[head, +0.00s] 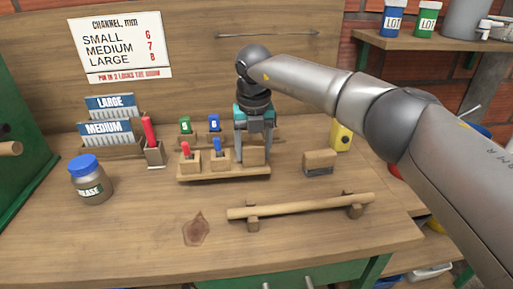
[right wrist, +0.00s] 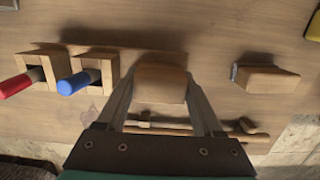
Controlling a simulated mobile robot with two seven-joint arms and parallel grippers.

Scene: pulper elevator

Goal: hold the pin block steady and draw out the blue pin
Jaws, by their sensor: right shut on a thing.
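The pin block (head: 225,178) is a wooden board on the bench bearing two holed wooden cubes and a plain block at its right end. A blue pin (head: 219,146) stands in the middle cube and a red pin (head: 186,149) in the left cube. In the right wrist view the blue pin (right wrist: 78,82) and red pin (right wrist: 20,83) stick out of their cubes at left. My right gripper (head: 254,148) comes down from above and is shut on the plain end block (right wrist: 160,82), one finger on each side. My left gripper is in neither view.
Green and blue numbered pieces (head: 214,123) stand behind the pin block. A jar with a blue lid (head: 90,180), a red marker in a holder (head: 150,135) and label cards (head: 105,130) are at left. A loose wooden block (head: 320,162) and a rod on supports (head: 300,206) are at right.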

